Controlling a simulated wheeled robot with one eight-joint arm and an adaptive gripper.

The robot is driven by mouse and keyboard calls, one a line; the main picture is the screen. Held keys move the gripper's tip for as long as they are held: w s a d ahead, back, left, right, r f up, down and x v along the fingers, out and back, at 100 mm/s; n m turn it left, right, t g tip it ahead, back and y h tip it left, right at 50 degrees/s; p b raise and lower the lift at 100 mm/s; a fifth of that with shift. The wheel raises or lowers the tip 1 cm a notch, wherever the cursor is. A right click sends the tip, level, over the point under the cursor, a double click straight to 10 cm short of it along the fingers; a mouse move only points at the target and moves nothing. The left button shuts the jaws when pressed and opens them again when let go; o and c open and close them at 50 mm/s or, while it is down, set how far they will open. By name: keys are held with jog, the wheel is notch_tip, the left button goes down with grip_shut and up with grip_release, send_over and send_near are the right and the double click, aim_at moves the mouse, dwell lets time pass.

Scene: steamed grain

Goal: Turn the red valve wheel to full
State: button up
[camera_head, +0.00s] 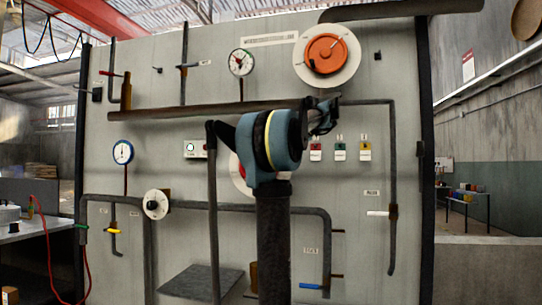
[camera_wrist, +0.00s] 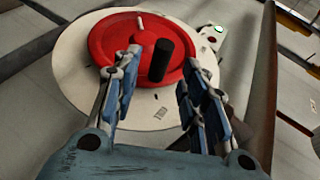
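The red valve wheel (camera_wrist: 112,40) fills the upper middle of the wrist view, on a white round plate (camera_wrist: 72,68). A black handle knob (camera_wrist: 160,62) stands out from the wheel, and a small pale mark shows near its rim. My gripper (camera_wrist: 162,57) is open, with one finger on each side of the knob. Gaps show between the knob and both fingers in the picture; depth is hard to judge. In the head view my arm hides most of the wheel; only a slice of red (camera_head: 236,168) and white plate shows. I cannot make out the gripper there.
An orange wheel (camera_head: 326,54) on a white disc is at the panel's upper right. A thick horizontal pipe (camera_head: 190,110) and a vertical pipe (camera_head: 212,220) run near my arm. Red, green and yellow tags (camera_head: 340,152) hang to the right. Gauges (camera_head: 241,63) sit on the left.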

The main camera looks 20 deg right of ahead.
jog(key=v, duration=0.5)
jog(key=shift+s+d+r, duration=0.15)
jog(key=shift+s, duration=0.1)
